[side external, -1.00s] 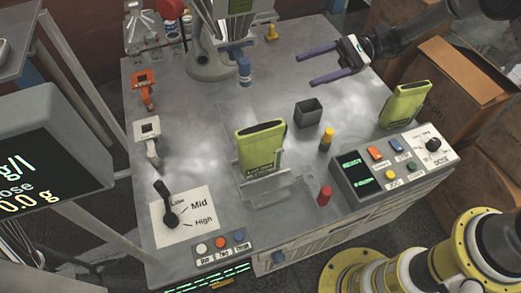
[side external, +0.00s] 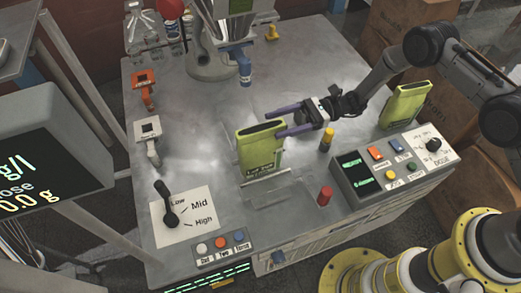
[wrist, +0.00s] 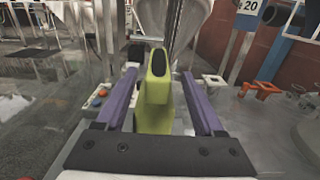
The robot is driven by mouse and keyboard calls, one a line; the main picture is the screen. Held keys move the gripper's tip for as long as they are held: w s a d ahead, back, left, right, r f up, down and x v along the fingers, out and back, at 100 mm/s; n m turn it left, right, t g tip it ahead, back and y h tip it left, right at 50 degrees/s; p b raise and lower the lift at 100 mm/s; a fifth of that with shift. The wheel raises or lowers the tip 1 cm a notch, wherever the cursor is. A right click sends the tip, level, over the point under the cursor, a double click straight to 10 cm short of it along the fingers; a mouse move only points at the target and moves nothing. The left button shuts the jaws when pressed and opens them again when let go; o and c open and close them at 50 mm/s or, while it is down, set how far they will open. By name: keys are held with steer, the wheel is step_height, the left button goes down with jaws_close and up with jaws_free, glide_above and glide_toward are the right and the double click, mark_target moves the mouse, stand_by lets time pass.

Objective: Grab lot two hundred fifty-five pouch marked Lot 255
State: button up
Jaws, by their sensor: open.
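A yellow-green pouch (side external: 259,152) with a dark top opening stands upright at the clear holder in the middle of the table. Its label is too small to read. A second yellow-green pouch (side external: 403,106) stands at the right behind the control box; I cannot tell its lot either. My gripper (side external: 273,123) is open, its two purple fingers reaching left to the top of the middle pouch. In the wrist view, this pouch (wrist: 154,95) lies between the fingers (wrist: 158,75), with visible gaps on both sides.
A control box (side external: 358,178) with coloured buttons, a red cylinder (side external: 325,196) and a yellow-topped one (side external: 326,140) stand to the right. A lever panel (side external: 190,216) is at front left. The filler's blue nozzle (side external: 245,70) is behind. The table's back right is clear.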

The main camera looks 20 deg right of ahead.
mark_target(261, 130)
steer(key=shift+s+a+f, duration=0.1)
steer(key=shift+s+a, duration=0.05)
steer(key=shift+a, duration=2.7)
jaws_close()
